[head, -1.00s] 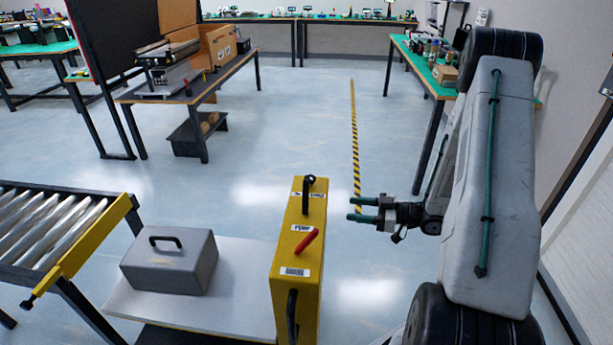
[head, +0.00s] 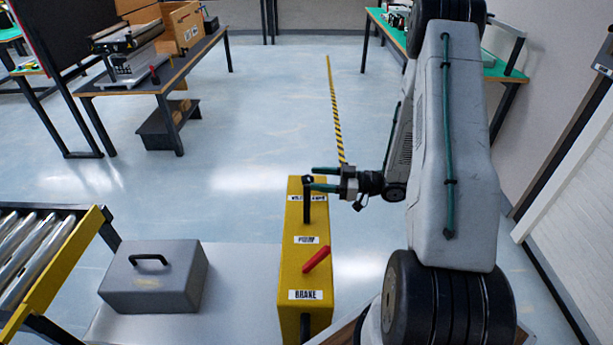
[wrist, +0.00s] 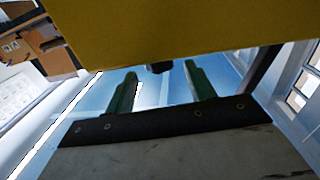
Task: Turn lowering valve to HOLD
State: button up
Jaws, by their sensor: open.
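A yellow control housing (head: 292,262) stands at the centre of the head view. It carries a black lever (head: 307,205) at its far end, a red lever (head: 316,259) nearer me, and white labels. The near label reads BRAKE; the far label is partly covered by the black lever. My gripper (head: 313,179) is open, its green fingers pointing left at the black lever's knobbed top. I cannot tell whether they touch it. In the wrist view the housing (wrist: 190,35) fills the top, and a small black end (wrist: 160,67) shows between the spread fingers of my gripper (wrist: 160,78).
A grey box (head: 155,280) with a black handle sits on a light platform (head: 232,285) left of the housing. A roller conveyor (head: 75,265) is at the far left. A workbench (head: 165,85) stands behind. Floor beyond the housing is clear, with a striped line (head: 334,110).

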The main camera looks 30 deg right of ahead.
aim_at(307, 178)
jog(key=shift+x, duration=1.95)
jog(key=c, duration=1)
jog(key=shift+o, duration=0.2)
jog(key=m+t+h, duration=0.3)
jog(key=shift+s+a+h, duration=0.1)
jog(key=shift+h, duration=0.3)
jog(key=shift+m+t+h, duration=0.7)
jog(key=shift+m+h, duration=0.1)
jog(key=shift+h, duration=0.1)
jog(key=o, duration=1)
jog(key=shift+c, duration=0.2)
